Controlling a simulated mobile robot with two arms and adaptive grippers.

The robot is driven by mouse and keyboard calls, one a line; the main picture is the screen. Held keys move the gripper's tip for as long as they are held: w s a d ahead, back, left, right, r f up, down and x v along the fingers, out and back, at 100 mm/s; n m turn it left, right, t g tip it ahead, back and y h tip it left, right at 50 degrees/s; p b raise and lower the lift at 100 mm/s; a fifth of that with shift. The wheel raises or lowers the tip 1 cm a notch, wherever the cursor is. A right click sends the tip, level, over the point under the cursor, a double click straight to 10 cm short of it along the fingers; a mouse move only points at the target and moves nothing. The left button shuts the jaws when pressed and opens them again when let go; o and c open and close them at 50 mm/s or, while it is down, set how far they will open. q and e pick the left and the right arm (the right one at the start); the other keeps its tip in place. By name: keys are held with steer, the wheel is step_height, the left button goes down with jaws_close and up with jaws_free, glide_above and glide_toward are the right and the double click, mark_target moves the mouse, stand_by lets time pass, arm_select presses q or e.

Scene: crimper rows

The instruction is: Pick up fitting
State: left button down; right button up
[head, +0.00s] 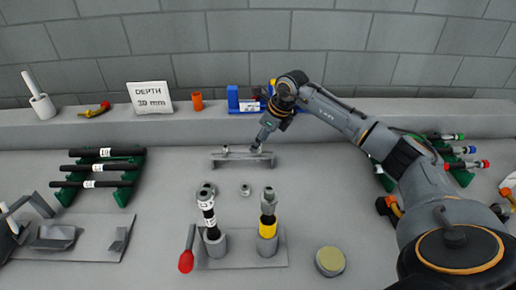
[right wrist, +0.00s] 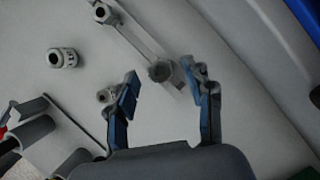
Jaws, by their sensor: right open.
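My right gripper (head: 258,146) reaches down over the right end of a low grey rail (head: 238,161) behind the centre of the bench. In the right wrist view its two blue-padded fingers (right wrist: 160,80) are apart, with a small grey fitting (right wrist: 160,71) on the rail between and just beyond the tips. Another fitting (head: 225,151) is at the rail's other end; it also shows in the right wrist view (right wrist: 103,13). Two loose grey fittings, one (head: 245,190) and another (head: 208,188), are in front of the rail. My left gripper is not in view.
Two upright hoses, one white-labelled (head: 208,215) and one yellow-banded (head: 267,225), stand in holders in front. Hose racks stand left (head: 125,190) and right (head: 462,176). A depth sign (head: 150,98) stands on the back ledge.

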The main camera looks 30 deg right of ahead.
mark_target(258, 154)
steer(key=shift+x, duration=1.45)
steer(key=shift+r, duration=0.1)
jaws_close()
